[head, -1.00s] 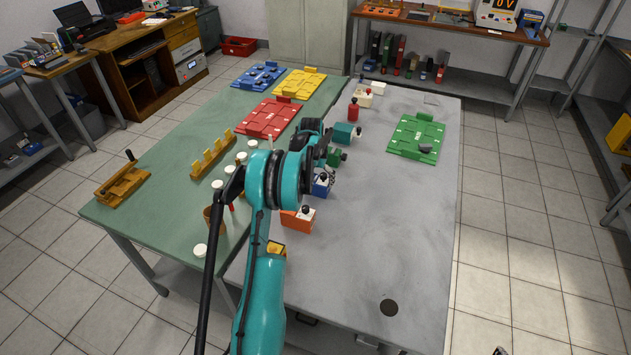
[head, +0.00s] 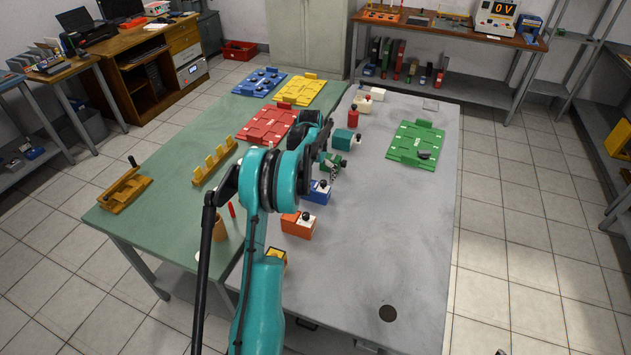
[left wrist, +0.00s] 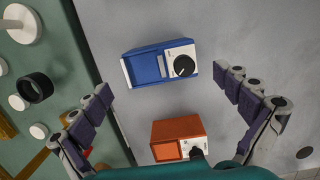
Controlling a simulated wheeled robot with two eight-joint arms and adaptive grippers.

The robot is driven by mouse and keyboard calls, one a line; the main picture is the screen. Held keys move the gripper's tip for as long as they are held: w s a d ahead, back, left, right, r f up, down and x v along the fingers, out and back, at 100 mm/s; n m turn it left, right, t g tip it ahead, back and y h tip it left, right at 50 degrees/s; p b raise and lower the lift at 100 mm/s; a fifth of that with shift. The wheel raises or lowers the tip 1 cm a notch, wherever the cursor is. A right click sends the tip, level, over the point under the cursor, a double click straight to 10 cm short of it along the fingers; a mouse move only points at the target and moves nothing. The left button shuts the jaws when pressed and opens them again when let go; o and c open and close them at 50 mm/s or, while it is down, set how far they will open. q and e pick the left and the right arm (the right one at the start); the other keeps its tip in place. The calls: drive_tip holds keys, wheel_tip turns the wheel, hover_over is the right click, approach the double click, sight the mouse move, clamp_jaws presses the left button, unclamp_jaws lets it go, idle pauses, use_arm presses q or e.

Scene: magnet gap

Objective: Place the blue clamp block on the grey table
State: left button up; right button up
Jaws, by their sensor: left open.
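The blue clamp block (head: 318,193) has a white face and a black knob. It stands on the grey table (head: 400,235), between a green block and an orange block. In the left wrist view the blue clamp block (left wrist: 148,67) lies ahead of and between the spread fingers. My left gripper (left wrist: 165,90) is open and empty, above the table and apart from the block. In the head view my arm partly hides the left gripper. I cannot make out my right gripper.
The orange block (head: 296,226) stands in front of the blue one; the green block (head: 340,166) and teal block (head: 346,142) stand behind. A green fixture (head: 416,143) sits at the back right. The green table (head: 160,215) adjoins at left.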

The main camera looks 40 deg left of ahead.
sight(314, 187)
use_arm(q)
drive_tip(key=s+d+r+m+p, duration=0.1)
drive_tip(key=s+d+r+m, duration=0.2)
drive_tip(key=d+r+m, duration=0.8)
drive_tip(key=s+d+r+m+t, duration=0.2)
drive_tip(key=s+d+r+m, duration=0.55)
drive_tip(key=d, duration=0.25)
drive_tip(key=s+d+f+m+t, duration=0.3)
drive_tip(key=s+d+m, duration=1.1)
drive_tip(key=m, duration=0.7)
drive_tip(key=s, duration=0.2)
drive_tip(key=shift+s+d+f+h, duration=0.2)
drive_tip(key=shift+s+f+h, duration=0.1)
drive_tip(key=shift+s+f, duration=0.1)
